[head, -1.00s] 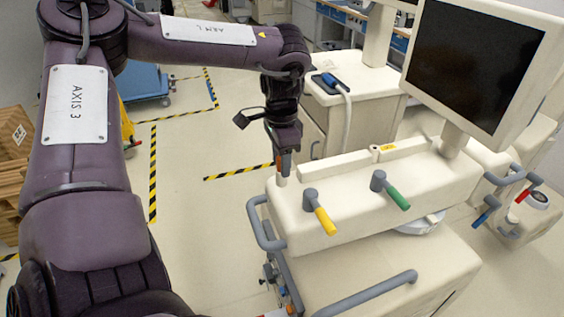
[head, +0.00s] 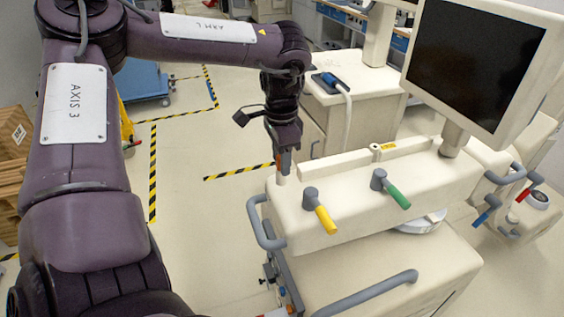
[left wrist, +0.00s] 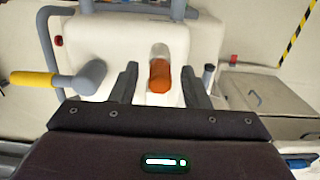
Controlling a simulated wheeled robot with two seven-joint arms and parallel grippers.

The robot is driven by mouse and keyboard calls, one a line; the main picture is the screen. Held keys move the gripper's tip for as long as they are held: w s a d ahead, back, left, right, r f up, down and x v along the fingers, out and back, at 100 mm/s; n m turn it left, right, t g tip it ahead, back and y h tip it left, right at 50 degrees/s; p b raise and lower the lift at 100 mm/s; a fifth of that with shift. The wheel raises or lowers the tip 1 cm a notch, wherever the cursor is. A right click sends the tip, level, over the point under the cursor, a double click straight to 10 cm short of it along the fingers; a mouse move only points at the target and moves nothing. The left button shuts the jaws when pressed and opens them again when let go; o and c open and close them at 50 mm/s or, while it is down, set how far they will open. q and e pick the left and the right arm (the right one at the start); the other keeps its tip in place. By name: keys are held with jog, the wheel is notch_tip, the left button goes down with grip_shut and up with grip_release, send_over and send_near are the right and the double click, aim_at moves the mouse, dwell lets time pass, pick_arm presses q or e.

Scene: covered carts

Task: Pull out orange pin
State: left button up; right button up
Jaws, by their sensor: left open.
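The orange pin (left wrist: 159,76) shows in the left wrist view, upright in a pale clear-looking collar on the cream cart top. My left gripper (left wrist: 160,88) is open, with one dark finger on each side of the pin and a gap visible on both sides. In the head view the left gripper (head: 284,164) points down at the left end of the cart top, and a bit of orange shows beside its fingers. The pin's lower part is hidden there. My right gripper is not in view.
A yellow-handled lever (head: 325,219) and a green-handled lever (head: 398,199) stick out from the cream cart (head: 440,196). A monitor (head: 475,65) stands on it at the right. A grey rail (head: 262,228) runs along its left end. Open floor lies left of the cart.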

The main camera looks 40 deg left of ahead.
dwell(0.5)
pick_arm(q)
grip_shut()
dwell(0.3)
jog(key=shift+r, duration=0.15)
jog(key=shift+r+p, duration=1.6)
jog(key=shift+r, duration=1.25)
